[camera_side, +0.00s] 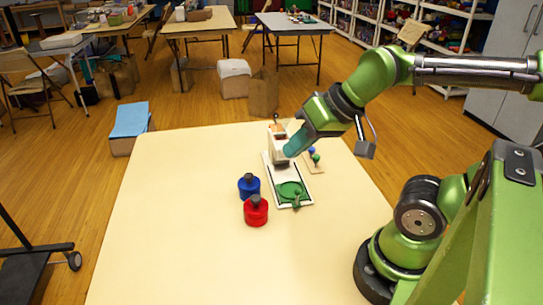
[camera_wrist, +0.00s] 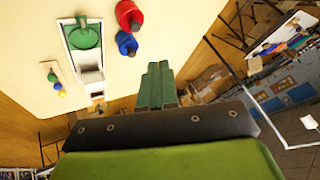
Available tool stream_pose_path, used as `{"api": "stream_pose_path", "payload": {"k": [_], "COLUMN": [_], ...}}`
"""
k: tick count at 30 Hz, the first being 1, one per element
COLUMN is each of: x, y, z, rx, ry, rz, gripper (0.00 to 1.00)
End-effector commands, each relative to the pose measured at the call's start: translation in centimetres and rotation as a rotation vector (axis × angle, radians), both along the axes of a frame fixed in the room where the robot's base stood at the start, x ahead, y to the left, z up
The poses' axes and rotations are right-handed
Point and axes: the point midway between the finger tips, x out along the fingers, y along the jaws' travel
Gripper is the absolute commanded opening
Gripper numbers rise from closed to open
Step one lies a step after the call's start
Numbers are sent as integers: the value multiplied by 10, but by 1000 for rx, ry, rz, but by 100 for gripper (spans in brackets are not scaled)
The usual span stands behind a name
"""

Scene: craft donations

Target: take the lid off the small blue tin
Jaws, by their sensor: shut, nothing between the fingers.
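The small blue tin (camera_side: 249,188) stands upright on the table, with a dark knob on top; its lid appears to be on. It also shows in the wrist view (camera_wrist: 125,43). A red tin (camera_side: 256,212) of similar shape stands just in front of it, also with a dark knob; it shows in the wrist view (camera_wrist: 127,12). My gripper (camera_side: 291,150) is at the back right of the blue tin, well apart from it. In the wrist view its green fingers (camera_wrist: 156,84) are together and hold nothing.
A white tray (camera_side: 307,190) with a green round piece (camera_side: 290,190) lies right of the tins. A pale upright block (camera_side: 278,155) stands at its back end, overlapped by my gripper. A small board with coloured knobs (camera_side: 314,160) lies further right. The table's left side is clear.

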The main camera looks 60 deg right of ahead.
Motion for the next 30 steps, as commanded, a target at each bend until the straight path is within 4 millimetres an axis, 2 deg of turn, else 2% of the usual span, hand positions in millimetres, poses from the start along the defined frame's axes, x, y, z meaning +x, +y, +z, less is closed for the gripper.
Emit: {"api": "stream_pose_path", "payload": {"k": [1, 2, 20, 26, 30], "x": [0, 0, 0, 0, 5], "y": [0, 0, 0, 0, -1], "z": [0, 0, 0, 0, -11], "rx": [0, 0, 0, 0, 2], "ry": [0, 0, 0, 1, 54], "rz": [0, 0, 0, 0, -4], "gripper": [5, 9, 100, 100, 100]}}
